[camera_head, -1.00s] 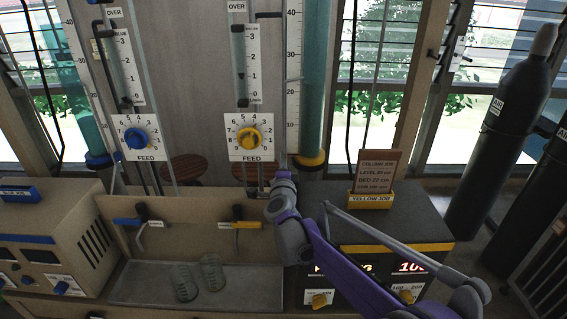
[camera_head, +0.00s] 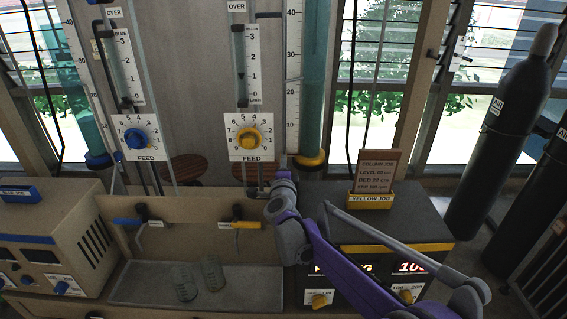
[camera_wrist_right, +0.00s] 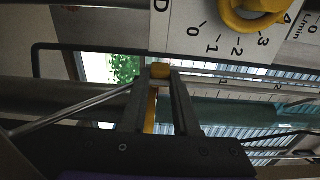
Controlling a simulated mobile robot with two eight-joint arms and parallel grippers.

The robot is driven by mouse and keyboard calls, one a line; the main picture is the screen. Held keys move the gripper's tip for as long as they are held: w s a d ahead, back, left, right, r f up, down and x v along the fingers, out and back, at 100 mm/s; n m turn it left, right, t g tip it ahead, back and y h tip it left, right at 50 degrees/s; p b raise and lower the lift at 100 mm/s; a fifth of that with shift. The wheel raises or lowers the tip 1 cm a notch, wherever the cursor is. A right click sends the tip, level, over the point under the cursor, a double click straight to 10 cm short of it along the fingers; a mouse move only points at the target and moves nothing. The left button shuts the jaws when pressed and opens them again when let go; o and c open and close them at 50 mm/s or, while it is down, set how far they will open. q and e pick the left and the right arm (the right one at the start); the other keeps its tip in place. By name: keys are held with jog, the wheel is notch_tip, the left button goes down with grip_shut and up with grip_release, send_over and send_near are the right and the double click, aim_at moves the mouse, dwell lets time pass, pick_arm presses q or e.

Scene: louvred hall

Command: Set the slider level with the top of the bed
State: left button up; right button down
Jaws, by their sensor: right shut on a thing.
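The yellow-collared column (camera_head: 314,85) stands right of centre in the head view, with teal contents and a white ruler (camera_head: 292,90) on its left side. I cannot clearly make out the top of the bed in it. My right gripper (camera_head: 283,178) is in front of the ruler's foot, left of the yellow collar. In the right wrist view its fingers (camera_wrist_right: 160,95) are closed on a small yellow piece (camera_wrist_right: 160,71), seemingly the slider; the fingers hide part of it. The column (camera_wrist_right: 230,112) runs sideways there, right of the fingers. My left gripper is out of view.
A yellow feed dial (camera_head: 248,138) and a blue one (camera_head: 136,138) face me. A job card (camera_head: 375,172) stands on the dark box (camera_head: 420,215) at right. Valve levers (camera_head: 237,224) and glass beakers (camera_head: 212,273) are lower left. Gas cylinders (camera_head: 505,120) stand at far right.

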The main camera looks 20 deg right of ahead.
notch_tip(320, 180, up, 22)
jog(key=p, duration=0.9)
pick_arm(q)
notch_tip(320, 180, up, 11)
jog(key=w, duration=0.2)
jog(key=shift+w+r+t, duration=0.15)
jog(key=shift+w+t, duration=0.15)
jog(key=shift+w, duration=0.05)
pick_arm(e)
jog(key=c, duration=0.6)
grip_release()
jog(key=shift+c, duration=0.2)
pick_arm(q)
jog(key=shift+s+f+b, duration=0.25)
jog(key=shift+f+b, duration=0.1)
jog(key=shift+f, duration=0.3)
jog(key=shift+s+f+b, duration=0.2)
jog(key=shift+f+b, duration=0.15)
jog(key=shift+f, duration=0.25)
pick_arm(e)
jog(key=v, duration=1.1)
jog(key=shift+w, duration=0.1)
